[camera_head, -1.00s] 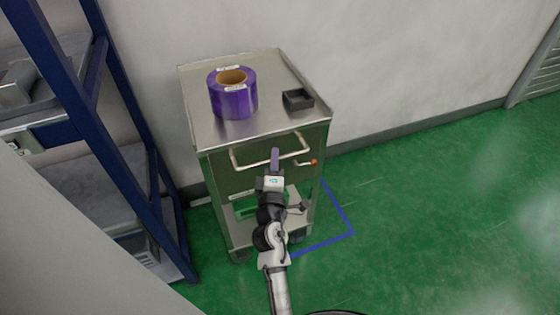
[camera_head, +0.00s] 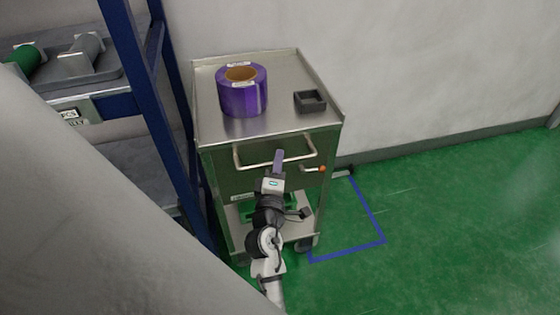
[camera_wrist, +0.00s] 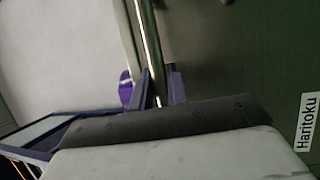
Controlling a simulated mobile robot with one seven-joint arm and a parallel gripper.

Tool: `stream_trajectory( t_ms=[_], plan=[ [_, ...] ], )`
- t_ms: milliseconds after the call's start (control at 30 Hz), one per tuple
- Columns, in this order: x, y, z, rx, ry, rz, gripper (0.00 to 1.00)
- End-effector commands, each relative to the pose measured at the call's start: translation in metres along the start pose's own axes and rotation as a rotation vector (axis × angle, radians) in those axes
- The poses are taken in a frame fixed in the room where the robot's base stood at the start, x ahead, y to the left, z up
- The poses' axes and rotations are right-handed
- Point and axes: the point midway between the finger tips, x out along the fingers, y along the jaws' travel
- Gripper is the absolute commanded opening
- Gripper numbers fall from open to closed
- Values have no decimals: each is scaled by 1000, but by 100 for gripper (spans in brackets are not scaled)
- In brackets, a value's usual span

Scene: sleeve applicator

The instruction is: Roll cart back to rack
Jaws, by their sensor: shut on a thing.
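The cart (camera_head: 285,123) is a steel cart with a flat top, a green front panel and a lower shelf. My gripper (camera_head: 278,158) is shut on the cart handle (camera_head: 305,155), a metal bar across the front panel. In the wrist view the handle bar (camera_wrist: 151,50) runs between the two fingers (camera_wrist: 160,88). The rack (camera_head: 152,75) has blue posts and stands at the left, close beside the cart; whether they touch is not clear. A purple roll (camera_head: 242,92) and a small dark open box (camera_head: 310,101) sit on the cart top.
A blue floor outline (camera_head: 372,212) lies right of the cart, mostly outside it. Green floor (camera_head: 460,190) is free at the right. A white wall (camera_head: 420,70) stands behind. An orange-tipped lever (camera_head: 322,169) sits beside the handle.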

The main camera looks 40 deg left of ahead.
Motion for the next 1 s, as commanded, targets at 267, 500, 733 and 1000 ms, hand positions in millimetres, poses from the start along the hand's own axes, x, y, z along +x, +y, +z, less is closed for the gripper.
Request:
stream_trajectory(
  t_ms=[267, 500, 733, 1000],
  plan=[
    [-2, 0, -7, 4, 16, 1, 22],
    [-1, 0, -4, 3, 10, 0, 38],
    [-1, 0, -3, 2, 7, 0, 38],
    [2, -2, -1, 2, 5, 0, 38]
  ],
)
